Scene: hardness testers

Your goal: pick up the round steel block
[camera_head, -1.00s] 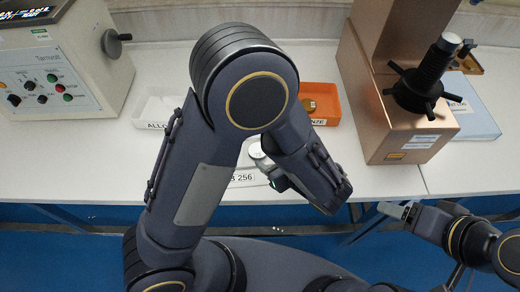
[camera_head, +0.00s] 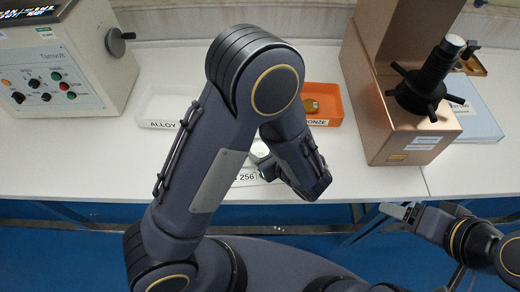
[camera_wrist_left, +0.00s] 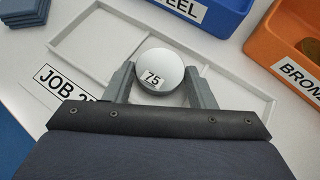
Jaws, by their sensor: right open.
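The round steel block (camera_wrist_left: 160,72), a pale disc labelled 75, sits in a white compartmented tray (camera_wrist_left: 110,38) in the left wrist view. My left gripper (camera_wrist_left: 160,75) has one finger on each side of it, very close to its edges. The fingers look spread around the block; firm contact cannot be made out. In the head view the block (camera_head: 259,149) shows just beside my left gripper (camera_head: 264,163), mostly hidden by my arm. My right gripper (camera_head: 398,211) is open and empty, in front of the table edge.
An orange bin labelled bronze (camera_head: 322,104) and a blue bin labelled steel (camera_wrist_left: 212,14) stand beyond the tray. A white alloy bin (camera_head: 158,112) is at left. A copper-coloured tester (camera_head: 400,130) stands right; a control box (camera_head: 60,75) stands left.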

